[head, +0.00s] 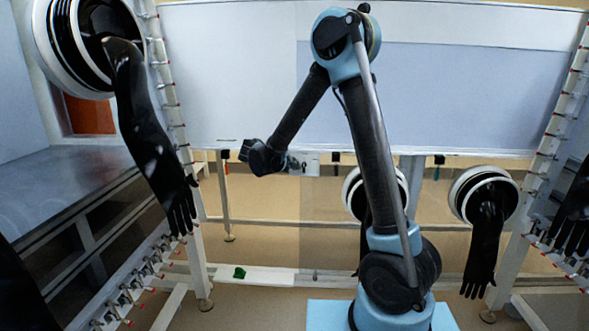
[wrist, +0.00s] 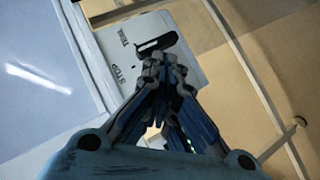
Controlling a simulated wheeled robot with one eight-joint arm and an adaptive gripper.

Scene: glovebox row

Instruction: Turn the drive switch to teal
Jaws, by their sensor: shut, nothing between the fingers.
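The drive switch is a black bar-shaped knob (wrist: 156,46) on a pale panel (wrist: 190,70) in the wrist view. The panel carries the printed words TEAL and STOP, one beside the other along the knob's left side. The bar lies slanted, and I cannot tell which word it points to. My gripper (wrist: 160,66) is shut and empty, its fingertips overlapping the lower edge of the knob in the picture. I cannot tell whether they touch. In the head view, the panel (head: 306,164) hangs below the large white board, just right of my gripper (head: 264,158).
Black gloves hang from round white ports at the left (head: 150,130) and at the right (head: 486,235). Slanted white posts stand on both sides. A low white ledge (head: 265,281) holds a small green object (head: 240,272). Open floor shows behind and below the board.

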